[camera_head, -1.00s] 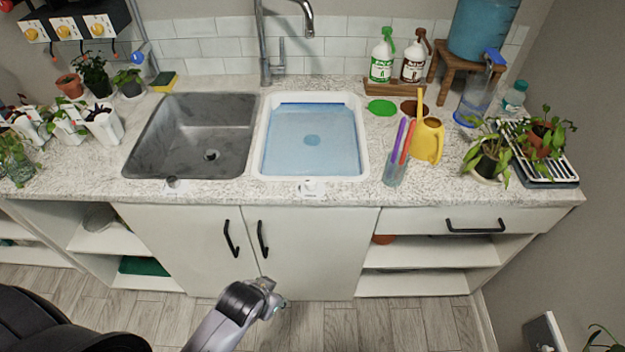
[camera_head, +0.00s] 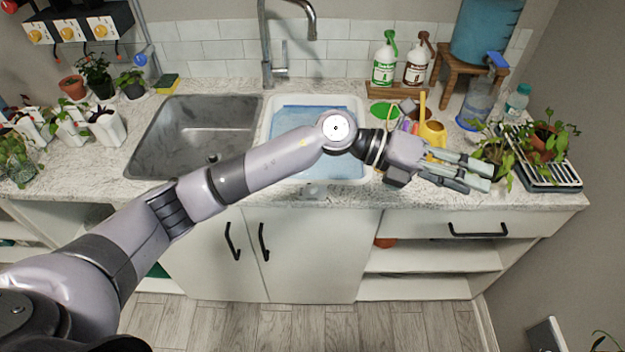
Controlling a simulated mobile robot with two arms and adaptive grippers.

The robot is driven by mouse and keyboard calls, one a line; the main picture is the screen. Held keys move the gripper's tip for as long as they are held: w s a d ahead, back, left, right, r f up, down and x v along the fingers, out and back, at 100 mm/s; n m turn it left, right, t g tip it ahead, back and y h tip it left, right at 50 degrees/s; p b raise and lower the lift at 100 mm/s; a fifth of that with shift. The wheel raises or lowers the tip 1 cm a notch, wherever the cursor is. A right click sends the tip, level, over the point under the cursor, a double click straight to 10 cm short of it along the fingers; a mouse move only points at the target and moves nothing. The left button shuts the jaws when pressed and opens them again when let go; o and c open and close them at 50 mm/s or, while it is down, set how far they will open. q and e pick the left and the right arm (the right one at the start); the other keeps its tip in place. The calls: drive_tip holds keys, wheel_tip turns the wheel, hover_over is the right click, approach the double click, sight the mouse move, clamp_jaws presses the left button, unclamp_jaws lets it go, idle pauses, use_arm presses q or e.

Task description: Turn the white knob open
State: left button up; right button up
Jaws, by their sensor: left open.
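The white knob (camera_head: 313,190) sits on a small pale plate at the front edge of the counter, just before the white-rimmed basin (camera_head: 357,176) with blue inside. How far it is turned is too small to tell. My left arm reaches across the basin above the knob. My left gripper (camera_head: 487,173) is open and empty, with its fingers pointing right, over the right part of the counter near a potted plant (camera_head: 494,151). It is well to the right of the knob and apart from it. My right gripper is not in view.
A grey sink (camera_head: 165,150) lies left of the basin, with a tall tap (camera_head: 265,45) behind. A yellow watering can (camera_head: 433,132) and pen cup stand close behind my gripper, partly hidden. A dish rack (camera_head: 557,176) is at the right. The floor before the cabinets is clear.

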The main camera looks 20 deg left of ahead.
use_arm(q)
drive_tip(key=w+a+f+m+y, duration=0.2)
drive_tip(key=w+a+f+y, duration=0.2)
drive_tip(key=a+f+y, duration=0.3)
wheel_tip(320, 180, up, 3)
drive_tip(key=n+y, duration=0.1)
drive_tip(key=y, duration=0.8)
hover_over(312, 184)
wheel_tip(312, 184, down, 17)
drive_tip(key=p, duration=0.4)
drive_tip(key=shift+f+p, duration=0.2)
drive_tip(key=shift+p, duration=0.15)
clamp_jaws()
